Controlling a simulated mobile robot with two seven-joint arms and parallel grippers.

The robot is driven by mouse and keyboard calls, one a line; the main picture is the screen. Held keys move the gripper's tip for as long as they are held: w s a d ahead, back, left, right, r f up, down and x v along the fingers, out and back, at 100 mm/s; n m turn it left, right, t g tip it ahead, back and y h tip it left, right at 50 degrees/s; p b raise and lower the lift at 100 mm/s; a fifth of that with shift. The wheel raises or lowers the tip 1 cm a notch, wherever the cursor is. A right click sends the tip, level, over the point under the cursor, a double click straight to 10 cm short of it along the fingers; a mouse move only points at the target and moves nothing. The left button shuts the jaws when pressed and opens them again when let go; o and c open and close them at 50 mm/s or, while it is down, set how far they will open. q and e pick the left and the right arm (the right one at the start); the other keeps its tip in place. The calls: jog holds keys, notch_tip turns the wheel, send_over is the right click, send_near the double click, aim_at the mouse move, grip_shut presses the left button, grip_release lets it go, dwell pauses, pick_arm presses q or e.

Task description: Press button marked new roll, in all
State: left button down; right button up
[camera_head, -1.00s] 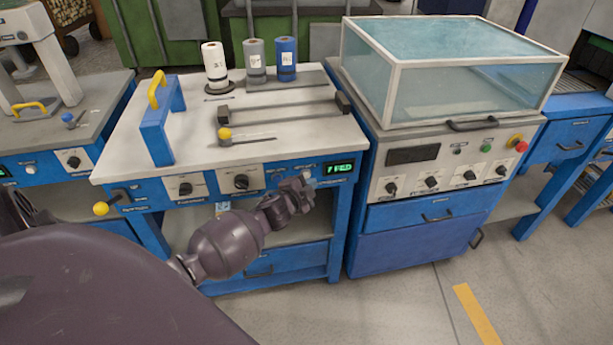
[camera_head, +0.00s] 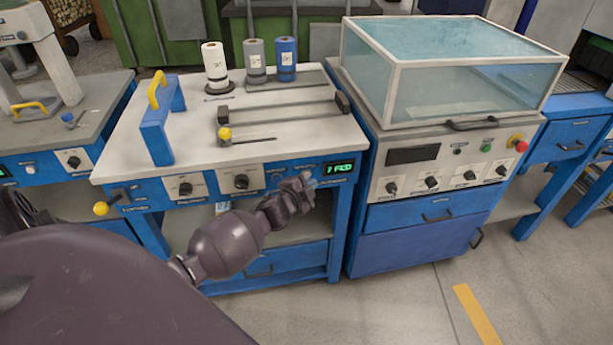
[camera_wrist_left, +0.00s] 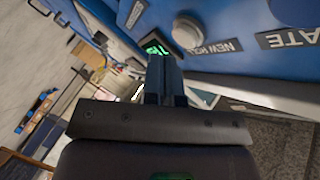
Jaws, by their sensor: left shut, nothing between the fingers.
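The panel label "NEW ROLL" (camera_wrist_left: 216,47) shows in the left wrist view. A round grey button (camera_wrist_left: 188,30) sits beside it on the blue panel. My left gripper (camera_wrist_left: 165,62) is shut and empty, its fingertips close to the panel, just beside the button in the picture. I cannot tell whether they touch the panel. In the head view my left gripper (camera_head: 309,182) is at the right end of the bench's front panel and hides the button. A green lit display (camera_head: 339,168) is just right of it; it also shows in the wrist view (camera_wrist_left: 155,46). My right gripper is not in view.
Another round button (camera_wrist_left: 297,10) sits above a label ending in "ATE" (camera_wrist_left: 289,38). Dark knobs (camera_head: 241,182) and a yellow-tipped lever (camera_head: 101,208) are on the bench front. Film rolls (camera_head: 286,58) stand on top. A clear-lidded machine (camera_head: 440,75) stands to the right.

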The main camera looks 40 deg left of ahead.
pick_arm(q)
jog(key=shift+w+a, duration=0.1)
jog(key=shift+w+a, duration=0.2)
jog(key=shift+w+a, duration=0.1)
jog(key=shift+a, duration=0.05)
dwell(0.8)
jog(key=shift+w+a, duration=0.1)
jog(key=shift+a, duration=0.05)
dwell(0.4)
jog(key=shift+s+d+p, duration=0.3)
jog(key=shift+s+d, duration=0.2)
jog(key=shift+d, duration=0.1)
